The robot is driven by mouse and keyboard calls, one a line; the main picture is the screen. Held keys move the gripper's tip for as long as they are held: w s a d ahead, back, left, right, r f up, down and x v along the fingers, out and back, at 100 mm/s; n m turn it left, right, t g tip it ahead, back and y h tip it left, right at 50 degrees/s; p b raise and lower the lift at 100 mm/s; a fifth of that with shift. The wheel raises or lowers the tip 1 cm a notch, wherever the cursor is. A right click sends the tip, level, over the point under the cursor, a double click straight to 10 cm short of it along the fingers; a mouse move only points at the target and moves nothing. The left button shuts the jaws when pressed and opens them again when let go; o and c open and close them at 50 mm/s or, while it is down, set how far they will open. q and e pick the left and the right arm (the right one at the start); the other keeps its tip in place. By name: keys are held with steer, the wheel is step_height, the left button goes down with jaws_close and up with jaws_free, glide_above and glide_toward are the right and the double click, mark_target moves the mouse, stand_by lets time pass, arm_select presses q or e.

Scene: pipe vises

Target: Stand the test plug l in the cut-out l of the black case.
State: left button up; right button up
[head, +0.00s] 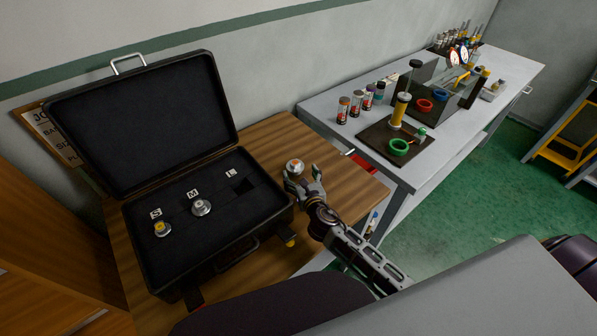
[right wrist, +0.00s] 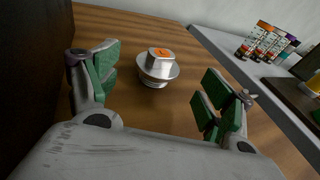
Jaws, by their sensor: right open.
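The test plug l (head: 295,166) is a silver plug with an orange mark on top. It stands on the wooden table just beyond my right gripper (head: 303,182). In the right wrist view the plug (right wrist: 158,67) is ahead of and between the two open green-padded fingers (right wrist: 157,95), not touched. The black case (head: 290,212) is open on the table, left of the gripper. Its cut-out l (head: 242,186) is an empty dark square beside the L label. My left gripper is not in view.
Plugs stand in the case at S (head: 162,229) and M (head: 202,207). The case's raised lid (head: 140,125) is behind them. A grey workbench (head: 330,108) with cans, a green ring and a yellow cylinder stands to the right. Bare wooden table (head: 270,135) lies behind the plug.

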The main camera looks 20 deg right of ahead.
steer(key=shift+v, duration=1.4)
steer(key=shift+o, duration=0.5)
